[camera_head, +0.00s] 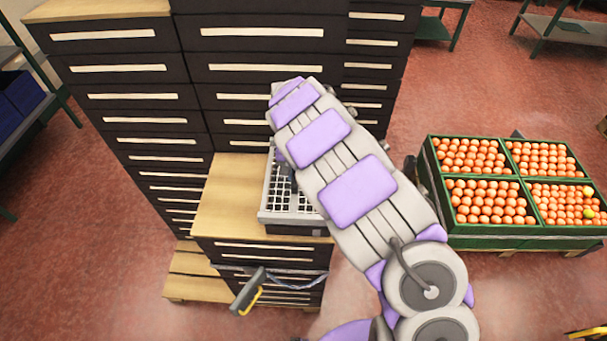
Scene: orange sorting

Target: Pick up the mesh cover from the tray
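A grey tray (265,204) stands on the low wooden-topped cabinet in the middle of the view. A pale mesh cover (283,202) with square openings shows at its left and front. My arm crosses above and hides the right part of the tray and mesh. My gripper (287,172) is mostly hidden behind the arm's far end. Only a small dark part shows over the mesh, and I cannot tell whether it touches the mesh or holds anything.
Tall dark drawer cabinets (265,68) rise behind and left of the low cabinet (230,200). A green crate (480,242) with compartments of oranges stands at the right. A black and yellow handle (249,292) juts out in front. Red floor is open at lower left.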

